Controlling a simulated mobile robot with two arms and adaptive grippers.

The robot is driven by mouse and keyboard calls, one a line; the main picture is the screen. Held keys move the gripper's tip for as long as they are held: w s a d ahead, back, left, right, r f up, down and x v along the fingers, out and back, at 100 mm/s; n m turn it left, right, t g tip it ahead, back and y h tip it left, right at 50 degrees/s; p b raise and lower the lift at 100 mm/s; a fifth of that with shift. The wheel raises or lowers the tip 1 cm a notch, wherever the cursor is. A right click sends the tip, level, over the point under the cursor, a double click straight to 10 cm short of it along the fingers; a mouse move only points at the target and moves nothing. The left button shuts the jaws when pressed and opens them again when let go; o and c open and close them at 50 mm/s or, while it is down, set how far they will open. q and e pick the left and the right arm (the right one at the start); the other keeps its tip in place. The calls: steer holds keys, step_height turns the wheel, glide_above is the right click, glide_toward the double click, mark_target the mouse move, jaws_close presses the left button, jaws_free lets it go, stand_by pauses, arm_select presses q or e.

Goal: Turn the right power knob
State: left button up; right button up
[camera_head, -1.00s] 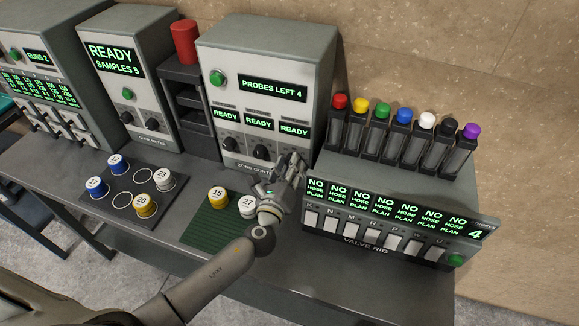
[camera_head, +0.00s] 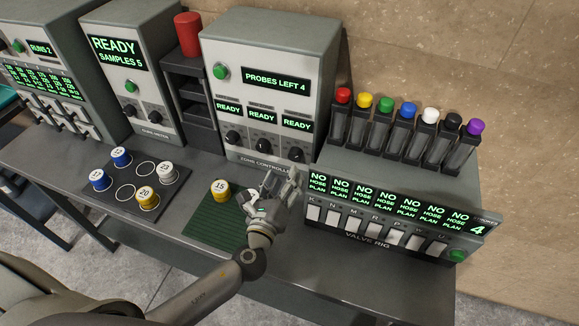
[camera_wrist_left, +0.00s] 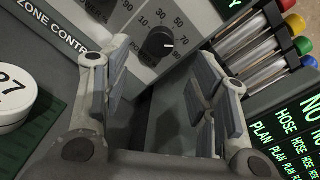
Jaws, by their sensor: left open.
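The zone controller (camera_head: 262,75) is a grey box with a row of black knobs below three READY displays. Its right power knob (camera_head: 295,153) shows in the head view, just above my left gripper (camera_head: 283,178). In the left wrist view the same black knob (camera_wrist_left: 158,43) has a white pointer mark and a printed scale. It lies beyond and between the spread fingers of my left gripper (camera_wrist_left: 160,75). The fingers are open, empty and apart from the knob. My right gripper is not in view.
The valve rig (camera_head: 385,215) stands close to the right of my left gripper, with coloured-cap vials (camera_head: 408,130) behind it. A white-topped container marked 27 (camera_wrist_left: 12,95) is beside the gripper.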

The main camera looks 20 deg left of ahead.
arm_select(q)
steer(key=shift+s+r, duration=0.1)
steer(key=shift+s, duration=2.45)
steer(key=shift+c, duration=0.3)
